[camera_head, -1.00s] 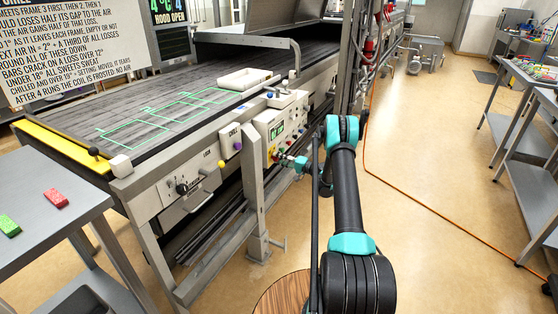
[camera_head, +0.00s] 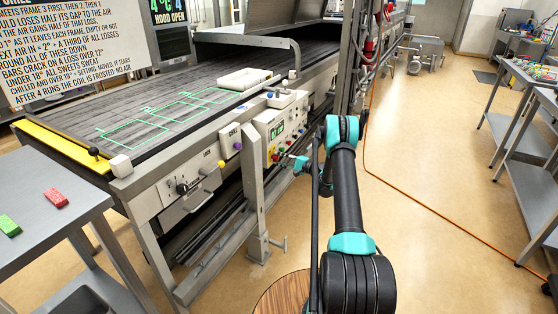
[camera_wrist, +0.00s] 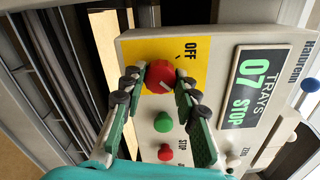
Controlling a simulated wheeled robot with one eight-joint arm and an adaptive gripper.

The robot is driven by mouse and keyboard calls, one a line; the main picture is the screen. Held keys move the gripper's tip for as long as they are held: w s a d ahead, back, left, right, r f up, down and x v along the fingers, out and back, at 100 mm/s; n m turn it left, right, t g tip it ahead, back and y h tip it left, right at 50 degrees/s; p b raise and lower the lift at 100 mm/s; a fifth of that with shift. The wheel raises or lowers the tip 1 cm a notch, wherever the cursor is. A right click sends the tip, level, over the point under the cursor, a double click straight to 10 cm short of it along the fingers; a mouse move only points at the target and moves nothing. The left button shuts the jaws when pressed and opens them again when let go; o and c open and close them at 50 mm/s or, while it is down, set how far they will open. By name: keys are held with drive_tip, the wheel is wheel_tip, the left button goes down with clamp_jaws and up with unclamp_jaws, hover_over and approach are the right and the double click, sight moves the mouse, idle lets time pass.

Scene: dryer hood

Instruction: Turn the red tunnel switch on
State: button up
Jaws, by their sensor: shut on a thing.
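The red tunnel switch (camera_wrist: 159,75) is a round red knob on a yellow plate (camera_wrist: 139,50) marked OFF, in the wrist view. A pale mark on the knob slants toward the lower right of that view. My gripper (camera_wrist: 160,82) has one green-and-black finger on each side of the knob and is shut on it. In the head view my gripper (camera_head: 286,158) is at the front of the control panel (camera_head: 274,124). The switch is too small there to read its setting.
In the wrist view, a green button (camera_wrist: 163,122) and a lower red button (camera_wrist: 165,153) sit close to my fingers. A display (camera_wrist: 251,88) reads TRAYS 07 STOP. In the head view, a grey post (camera_head: 253,190) stands left of my gripper.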

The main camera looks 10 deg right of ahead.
drive_tip(key=shift+d, duration=0.1)
drive_tip(key=o, duration=1.2)
drive_tip(key=shift+c, duration=0.2)
drive_tip(key=v, duration=1.2)
